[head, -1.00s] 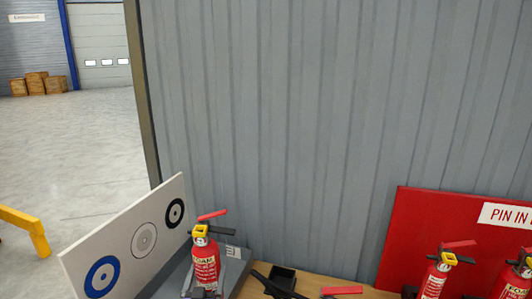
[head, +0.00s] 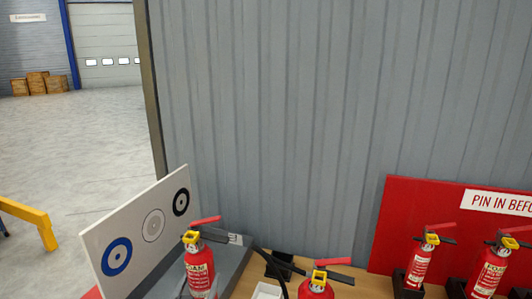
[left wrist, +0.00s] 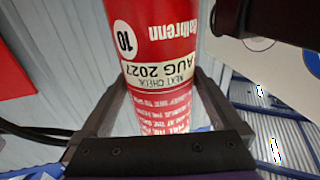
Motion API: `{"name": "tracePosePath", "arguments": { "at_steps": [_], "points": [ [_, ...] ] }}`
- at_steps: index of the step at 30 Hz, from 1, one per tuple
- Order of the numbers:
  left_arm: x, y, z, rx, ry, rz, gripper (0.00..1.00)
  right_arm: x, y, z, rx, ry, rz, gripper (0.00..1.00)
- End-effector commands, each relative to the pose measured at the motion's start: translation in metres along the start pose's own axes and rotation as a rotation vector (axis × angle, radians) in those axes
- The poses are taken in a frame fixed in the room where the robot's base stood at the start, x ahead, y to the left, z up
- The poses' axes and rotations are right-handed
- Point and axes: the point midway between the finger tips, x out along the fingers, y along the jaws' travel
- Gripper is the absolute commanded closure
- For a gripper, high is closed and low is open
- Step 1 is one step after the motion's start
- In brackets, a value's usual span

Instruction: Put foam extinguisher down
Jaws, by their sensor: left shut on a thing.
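The foam extinguisher (head: 200,271) is a red cylinder with a yellow collar and red and black levers. It stands roughly upright at the lower left of the head view, in front of the target board. My left gripper (head: 200,292) is shut on its body, low at the picture's bottom edge. The left wrist view shows the gripper's dark fingers (left wrist: 165,92) on both sides of the red body (left wrist: 160,25), with a label reading "AUG 2027". The extinguisher's base is hidden, so I cannot tell whether it touches anything. My right gripper is not in view.
A white board with ring targets (head: 140,238) stands behind left. Another extinguisher (head: 317,290) is close by on the right, with a black block (head: 279,265) on the wooden bench behind. More extinguishers (head: 418,266) stand by a red panel (head: 395,225). A grey wall closes the back.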

Motion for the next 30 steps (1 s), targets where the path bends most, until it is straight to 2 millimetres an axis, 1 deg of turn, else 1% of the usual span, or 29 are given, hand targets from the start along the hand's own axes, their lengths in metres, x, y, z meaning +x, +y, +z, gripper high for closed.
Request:
{"name": "tracePosePath", "arguments": {
  "at_steps": [7, 12, 15, 20, 30],
  "points": [
    [-0.022, 0.005, 0.005, -0.003, 0.001, 0.086, 1.0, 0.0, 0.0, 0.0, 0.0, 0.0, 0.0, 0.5],
    [-0.041, 0.012, 0.018, -0.009, 0.0, 0.162, 1.0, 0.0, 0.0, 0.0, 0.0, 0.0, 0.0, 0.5],
    [-0.048, 0.015, 0.024, -0.011, 0.0, 0.189, 1.0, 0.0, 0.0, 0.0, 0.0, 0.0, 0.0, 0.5],
    [-0.053, 0.017, 0.028, -0.013, 0.001, 0.207, 1.0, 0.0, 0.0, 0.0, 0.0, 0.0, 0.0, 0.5],
    [-0.053, 0.017, 0.028, -0.013, 0.001, 0.207, 1.0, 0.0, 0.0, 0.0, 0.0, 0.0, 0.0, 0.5]
  ]
}}
